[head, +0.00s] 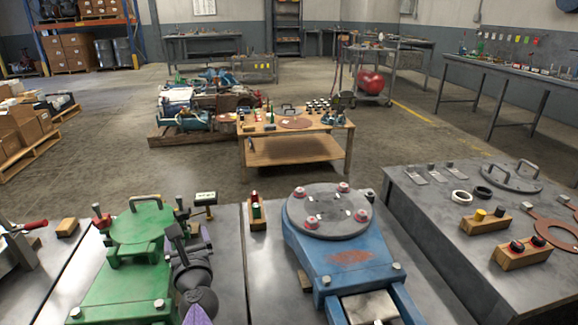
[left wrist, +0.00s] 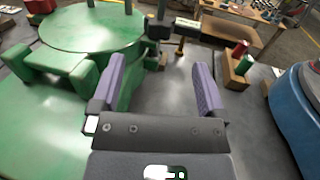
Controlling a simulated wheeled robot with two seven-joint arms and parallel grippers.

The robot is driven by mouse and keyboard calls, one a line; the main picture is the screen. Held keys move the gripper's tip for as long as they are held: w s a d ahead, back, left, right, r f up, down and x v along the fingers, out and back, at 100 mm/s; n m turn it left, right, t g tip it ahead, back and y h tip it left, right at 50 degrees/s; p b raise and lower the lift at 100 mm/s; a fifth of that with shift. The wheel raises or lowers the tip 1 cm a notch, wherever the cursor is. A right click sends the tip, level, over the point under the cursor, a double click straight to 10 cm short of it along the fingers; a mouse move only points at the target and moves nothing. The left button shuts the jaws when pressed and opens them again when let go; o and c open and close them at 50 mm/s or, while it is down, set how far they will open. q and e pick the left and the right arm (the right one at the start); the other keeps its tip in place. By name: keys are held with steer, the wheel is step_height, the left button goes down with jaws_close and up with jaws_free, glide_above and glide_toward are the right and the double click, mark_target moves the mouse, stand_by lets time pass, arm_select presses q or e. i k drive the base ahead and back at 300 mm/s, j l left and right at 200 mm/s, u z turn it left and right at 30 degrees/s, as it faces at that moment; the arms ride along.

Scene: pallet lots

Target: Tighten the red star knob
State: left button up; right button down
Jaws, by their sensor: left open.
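A red piece (left wrist: 39,5) shows at the upper left edge of the left wrist view, beyond the green round plate (left wrist: 88,27). Several red knobs (head: 343,187) also sit around the grey disc (head: 328,211) of the blue fixture. My left gripper (head: 206,270) is open, its purple fingers apart, at the right side of the green fixture. In the left wrist view nothing is between its fingers (left wrist: 158,75). My right gripper is not in view.
A small wooden block with red and green pieces (head: 254,211) stands between the fixtures. A dark-stemmed box (head: 205,199) stands behind my gripper. A grey bench (head: 430,200) with rings and blocks is at right. A wooden table (head: 293,120) stands beyond open floor.

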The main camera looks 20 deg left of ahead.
mark_target(99, 224)
steer(key=k+l, duration=0.8)
